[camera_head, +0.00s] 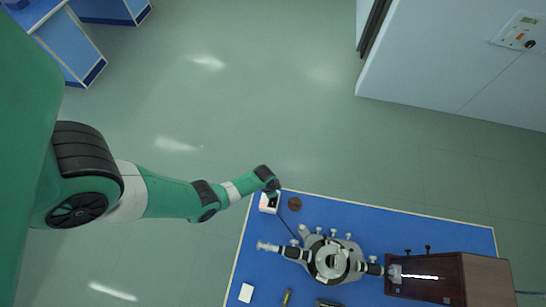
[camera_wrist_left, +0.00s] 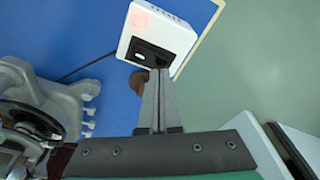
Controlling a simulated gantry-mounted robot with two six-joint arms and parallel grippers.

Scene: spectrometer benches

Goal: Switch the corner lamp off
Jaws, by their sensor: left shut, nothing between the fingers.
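A white box (camera_head: 269,202) with a black rocker switch stands at the blue table's upper left corner; I cannot tell if it is the corner lamp itself or its switch box. In the left wrist view the white box (camera_wrist_left: 160,36) shows a faint reddish glow on its top and the black switch (camera_wrist_left: 148,53) on its near side. My left gripper (camera_wrist_left: 161,70) is shut and empty, its fingertips at the switch's right end; I cannot tell whether they touch it. In the head view my left gripper (camera_head: 274,190) partly covers the box. My right gripper is out of view.
A grey spectrometer (camera_head: 332,258) stands beside a wooden box (camera_head: 480,275) with a bright glowing tube in it. A brown round piece (camera_head: 295,204) lies right of the white box. A dark cable runs from the white box. Open floor lies beyond the table.

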